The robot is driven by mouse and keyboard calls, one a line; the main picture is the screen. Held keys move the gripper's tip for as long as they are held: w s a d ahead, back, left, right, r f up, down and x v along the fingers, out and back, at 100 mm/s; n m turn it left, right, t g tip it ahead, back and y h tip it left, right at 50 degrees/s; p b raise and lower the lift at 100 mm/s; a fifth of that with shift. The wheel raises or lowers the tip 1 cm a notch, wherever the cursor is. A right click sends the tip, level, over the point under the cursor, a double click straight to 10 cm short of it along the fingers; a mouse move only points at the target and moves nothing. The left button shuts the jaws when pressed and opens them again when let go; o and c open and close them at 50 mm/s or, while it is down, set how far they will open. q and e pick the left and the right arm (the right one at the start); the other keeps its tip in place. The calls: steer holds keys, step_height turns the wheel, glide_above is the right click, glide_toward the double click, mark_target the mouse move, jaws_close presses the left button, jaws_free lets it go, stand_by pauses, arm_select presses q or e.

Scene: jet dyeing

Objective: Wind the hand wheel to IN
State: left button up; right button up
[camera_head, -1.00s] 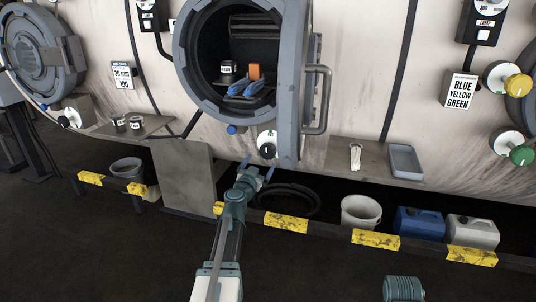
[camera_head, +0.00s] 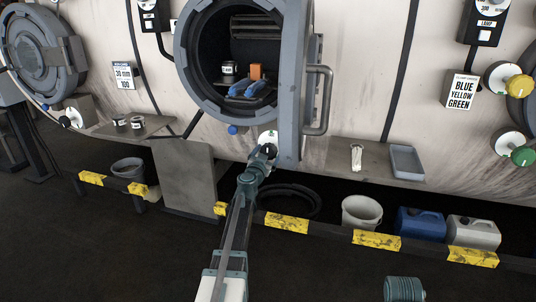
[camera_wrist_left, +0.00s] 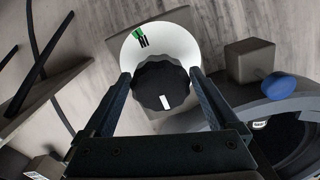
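The hand wheel (camera_wrist_left: 160,90) is a dark scalloped knob with a white mark, in front of a white round plate (camera_wrist_left: 185,43). The plate has a green patch with a small black mark beside it. The knob's white mark is at its lower side in the wrist view, away from the green patch. In the head view the plate (camera_head: 268,137) shows below the open round door, partly covered by my left gripper (camera_head: 264,153). My left gripper (camera_wrist_left: 160,77) is open, with one finger on either side of the knob. Whether they touch it is unclear. My right gripper is out of view.
The door frame with its bar handle (camera_head: 322,100) stands just right of the wheel. A blue knob (camera_wrist_left: 278,86) on a grey block is close by. A grey panel (camera_head: 184,178) stands left, and a shelf (camera_head: 340,158) with a tray (camera_head: 406,161) right.

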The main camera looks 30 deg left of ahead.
arm_select(q)
steer(key=c, duration=1)
